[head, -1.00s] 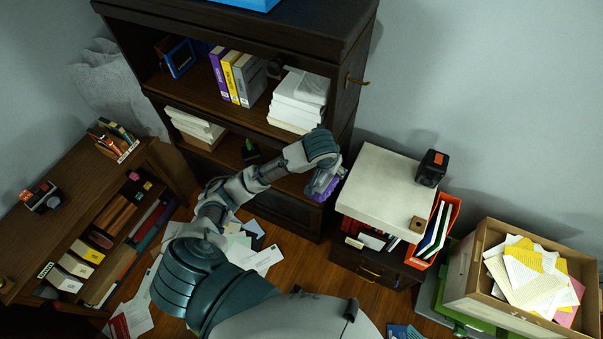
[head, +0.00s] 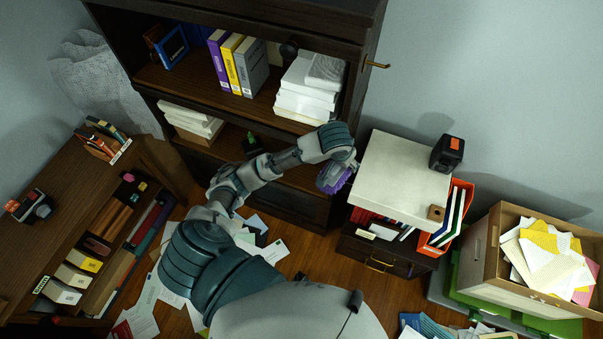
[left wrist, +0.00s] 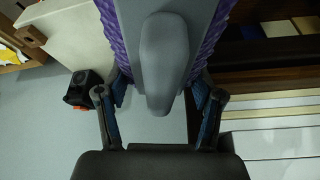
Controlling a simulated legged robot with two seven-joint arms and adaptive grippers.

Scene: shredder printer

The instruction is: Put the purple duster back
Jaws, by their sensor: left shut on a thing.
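The purple duster (head: 337,178) is at the end of my left arm, in front of the dark bookcase and just left of the white-topped cabinet. My left gripper (left wrist: 157,105) is shut on it. In the left wrist view the duster's grey handle (left wrist: 166,60) lies between the two fingers, with purple ridged sides (left wrist: 215,35) beyond them. In the head view my wrist hides part of the gripper and duster. My right gripper is in neither view.
The bookcase (head: 347,75) holds binders (head: 238,64) and paper stacks (head: 307,88). A black device (head: 447,153) and small wooden block (head: 436,212) sit on the white top (head: 398,180). A paper-filled box (head: 478,252) stands right. Papers litter the floor.

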